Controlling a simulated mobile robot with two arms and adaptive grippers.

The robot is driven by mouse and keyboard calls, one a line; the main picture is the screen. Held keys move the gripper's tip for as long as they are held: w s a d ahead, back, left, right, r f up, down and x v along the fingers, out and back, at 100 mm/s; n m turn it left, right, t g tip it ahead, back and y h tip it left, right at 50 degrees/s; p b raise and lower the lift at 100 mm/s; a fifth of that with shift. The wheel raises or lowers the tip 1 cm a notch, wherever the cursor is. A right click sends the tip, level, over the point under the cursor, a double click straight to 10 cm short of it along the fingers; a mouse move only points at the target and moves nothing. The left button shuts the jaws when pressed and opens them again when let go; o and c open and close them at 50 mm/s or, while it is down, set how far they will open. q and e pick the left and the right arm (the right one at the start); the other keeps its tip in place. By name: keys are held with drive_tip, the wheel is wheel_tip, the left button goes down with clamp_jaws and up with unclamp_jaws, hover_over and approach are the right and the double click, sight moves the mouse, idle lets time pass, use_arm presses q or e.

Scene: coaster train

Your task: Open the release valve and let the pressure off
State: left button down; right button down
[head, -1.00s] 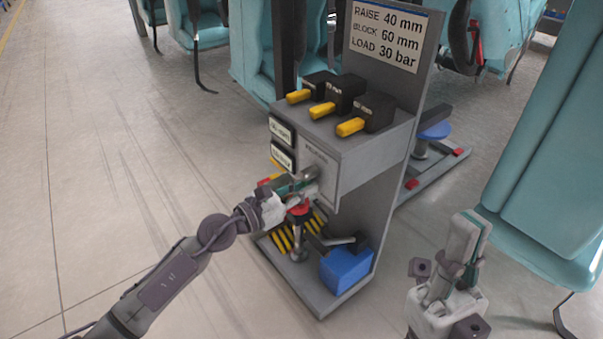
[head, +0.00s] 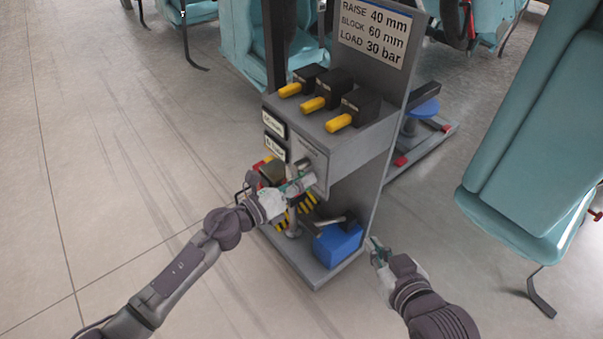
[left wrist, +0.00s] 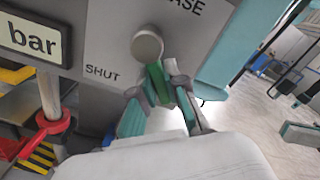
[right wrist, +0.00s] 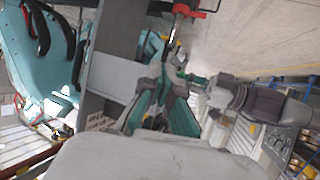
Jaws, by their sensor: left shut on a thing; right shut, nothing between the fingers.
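The release valve (head: 304,163) is on the front panel of the grey stand. My right gripper (head: 374,246) is shut and empty, low beside the stand's right side.
Three black blocks with yellow handles (head: 314,103) top the stand, before a sign (head: 374,32) reading RAISE 40 mm, BLOCK 60 mm, LOAD 30 bar. A blue box (head: 338,245) sits on the stand's base. Teal seats (head: 530,130) stand at the right. Floor at the left is clear.

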use_arm(q)
drive_tip(key=shift+s+d+r+n+p, duration=0.15)
drive_tip(key=shift+n+p, duration=0.3)
drive_tip(key=shift+n, duration=0.25)
use_arm(e)
drive_tip(key=s+d+f+g+h, duration=0.1)
drive_tip(key=s+f+g, duration=0.2)
drive_tip(key=s+f, duration=0.1)
drive_tip(key=shift+s+d+f+g, duration=0.15)
drive_tip(key=shift+d+f+g, duration=0.05)
drive_tip(key=shift+d+g, duration=0.2)
use_arm(q)
drive_tip(key=c, duration=1.2)
unclamp_jaws()
drive_tip(key=v, duration=1.2)
